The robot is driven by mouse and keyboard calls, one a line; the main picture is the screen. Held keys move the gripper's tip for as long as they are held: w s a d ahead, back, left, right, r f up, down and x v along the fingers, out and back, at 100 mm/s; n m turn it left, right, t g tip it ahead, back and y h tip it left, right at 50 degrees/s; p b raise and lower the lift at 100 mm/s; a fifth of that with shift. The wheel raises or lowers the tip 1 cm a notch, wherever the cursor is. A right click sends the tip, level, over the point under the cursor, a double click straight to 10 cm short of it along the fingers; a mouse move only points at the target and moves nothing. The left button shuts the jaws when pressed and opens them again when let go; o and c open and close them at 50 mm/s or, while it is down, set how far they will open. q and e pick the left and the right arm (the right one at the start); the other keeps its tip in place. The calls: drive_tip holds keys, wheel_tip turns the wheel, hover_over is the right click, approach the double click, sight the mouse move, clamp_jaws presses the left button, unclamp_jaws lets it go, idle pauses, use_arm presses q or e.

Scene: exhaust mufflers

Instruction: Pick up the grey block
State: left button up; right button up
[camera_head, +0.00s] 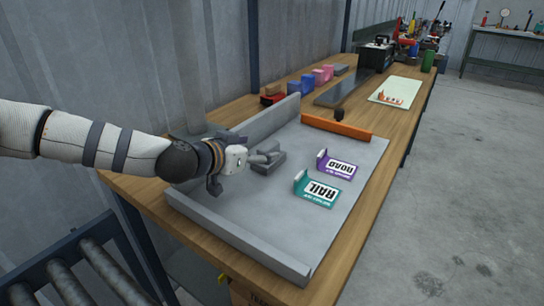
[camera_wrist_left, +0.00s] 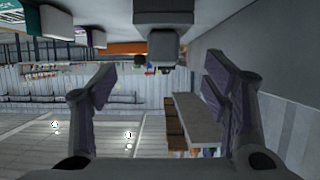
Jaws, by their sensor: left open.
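The grey block (camera_head: 270,163) lies on the floor of the grey tray (camera_head: 335,235), near the tray's back wall, and is partly hidden by my left gripper (camera_head: 258,156). In the left wrist view, which is upside down, a grey blocky shape, likely the block (camera_wrist_left: 163,46), shows at the top centre, beyond and between the spread fingers. My left gripper (camera_wrist_left: 162,82) is open with nothing between its fingers there. Whether a finger touches the block cannot be told. My right gripper is not in view.
A teal RAIL holder (camera_head: 317,190) and a purple ROAD holder (camera_head: 337,165) stand in the tray, right of the block. An orange bar (camera_head: 336,128) lines its far end. Coloured blocks (camera_head: 308,83) and a dark case (camera_head: 376,55) are farther along the wooden bench (camera_head: 410,108).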

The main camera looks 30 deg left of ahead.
sight(268, 149)
use_arm(q)
drive_tip(key=b+x, duration=0.1)
drive_tip(key=x, duration=0.2)
drive_tip(key=b+x, duration=0.1)
drive_tip(key=x, duration=0.2)
drive_tip(key=shift+w+a+f, duration=0.1)
drive_tip(key=shift+f, duration=0.35)
drive_tip(key=shift+r, duration=0.25)
drive_tip(key=c, duration=1.5)
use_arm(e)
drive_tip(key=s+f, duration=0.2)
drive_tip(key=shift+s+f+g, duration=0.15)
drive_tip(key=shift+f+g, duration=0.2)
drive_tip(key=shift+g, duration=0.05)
